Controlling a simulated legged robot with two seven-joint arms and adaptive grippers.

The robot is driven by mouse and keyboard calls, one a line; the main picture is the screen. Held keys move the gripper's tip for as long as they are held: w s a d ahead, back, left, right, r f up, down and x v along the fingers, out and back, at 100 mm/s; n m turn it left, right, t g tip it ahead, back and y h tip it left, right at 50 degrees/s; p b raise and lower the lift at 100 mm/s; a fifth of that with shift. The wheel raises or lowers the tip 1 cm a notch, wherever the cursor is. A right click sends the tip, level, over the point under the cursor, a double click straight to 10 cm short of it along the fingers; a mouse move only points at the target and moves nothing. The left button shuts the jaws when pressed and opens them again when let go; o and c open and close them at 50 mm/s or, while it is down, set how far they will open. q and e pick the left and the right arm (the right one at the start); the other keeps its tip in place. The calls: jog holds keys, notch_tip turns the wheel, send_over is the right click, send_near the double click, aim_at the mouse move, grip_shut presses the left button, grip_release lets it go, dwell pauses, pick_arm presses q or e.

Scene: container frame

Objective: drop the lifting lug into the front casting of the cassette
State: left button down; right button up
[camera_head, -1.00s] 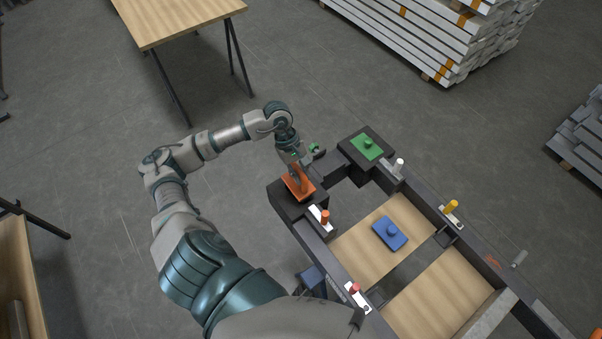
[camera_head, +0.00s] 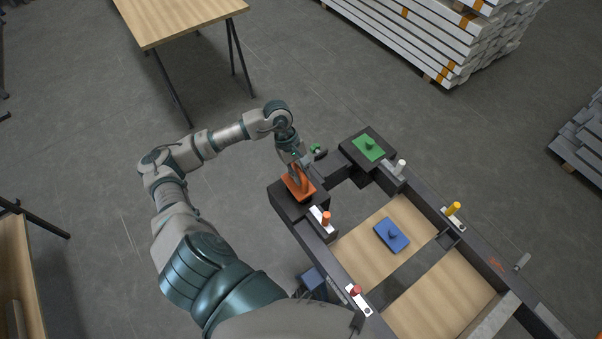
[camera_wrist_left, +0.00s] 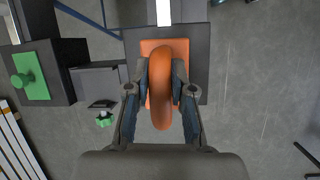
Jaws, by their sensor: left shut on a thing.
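The orange lifting lug (camera_head: 299,183) has a flat plate with an upright ring. In the left wrist view the ring (camera_wrist_left: 161,85) stands between the two fingers, with the orange plate (camera_wrist_left: 150,47) behind it. My left gripper (camera_head: 297,172) is shut on the ring. The casting's opening is hidden. My right gripper is not in view.
A green plate with a knob (camera_head: 367,148) sits on the other corner block. A blue plate (camera_head: 391,235) lies on the wooden deck (camera_head: 350,250). Orange (camera_head: 326,217), white (camera_head: 400,166), yellow (camera_head: 453,209) and red (camera_head: 355,290) pegs stand along the rails. Open floor lies left.

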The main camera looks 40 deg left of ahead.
pick_arm(q)
jog(key=shift+f+b, duration=2.45)
jog(key=shift+f, duration=0.1)
dwell(2.5)
